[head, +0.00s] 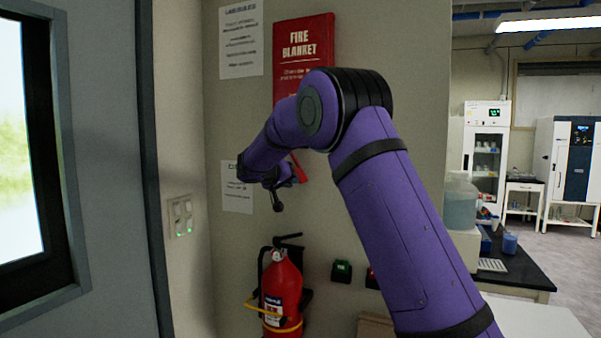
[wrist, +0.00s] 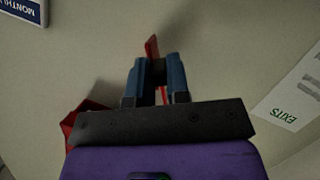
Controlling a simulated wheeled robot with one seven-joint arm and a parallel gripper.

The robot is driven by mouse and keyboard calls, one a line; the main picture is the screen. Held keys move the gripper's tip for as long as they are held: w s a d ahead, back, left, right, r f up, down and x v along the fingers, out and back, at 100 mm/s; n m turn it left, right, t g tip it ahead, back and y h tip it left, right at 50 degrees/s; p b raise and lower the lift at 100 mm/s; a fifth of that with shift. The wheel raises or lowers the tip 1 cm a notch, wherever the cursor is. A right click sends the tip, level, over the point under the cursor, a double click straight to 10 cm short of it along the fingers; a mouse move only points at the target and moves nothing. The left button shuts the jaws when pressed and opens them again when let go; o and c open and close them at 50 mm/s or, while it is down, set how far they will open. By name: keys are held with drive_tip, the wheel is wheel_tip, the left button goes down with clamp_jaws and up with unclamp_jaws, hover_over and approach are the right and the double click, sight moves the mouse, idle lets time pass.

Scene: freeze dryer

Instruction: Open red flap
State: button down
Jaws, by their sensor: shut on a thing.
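A thin red piece, which looks like the red flap (wrist: 152,47), sticks out past my fingertips in the wrist view. My gripper (wrist: 157,72) has its two blue fingers close together, shut on this red piece; a narrow red strip also shows between them lower down. In the head view a small red piece (head: 299,168) shows beside the end of my arm, in front of the grey wall. My purple arm hides much of the area around it, and the fingers are hard to make out there.
A red fire blanket sign (head: 303,48) hangs on the wall above my arm. A red fire extinguisher (head: 282,290) hangs below. A switch panel (head: 181,216) and a door (head: 100,150) are at left. A green button box (head: 341,271) is at lower right.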

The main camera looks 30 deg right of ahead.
drive_tip(key=w+a+f+m+t+y, duration=0.1)
drive_tip(key=w+a+f+m, duration=0.1)
drive_tip(key=w+a+m, duration=0.1)
drive_tip(key=shift+w+a+t+y, duration=0.3)
drive_tip(key=shift+w+a, duration=0.25)
drive_tip(key=shift+w, duration=0.75)
drive_tip(key=c, duration=1.1)
unclamp_jaws()
drive_tip(key=v, duration=1.1)
drive_tip(key=shift+f, duration=0.1)
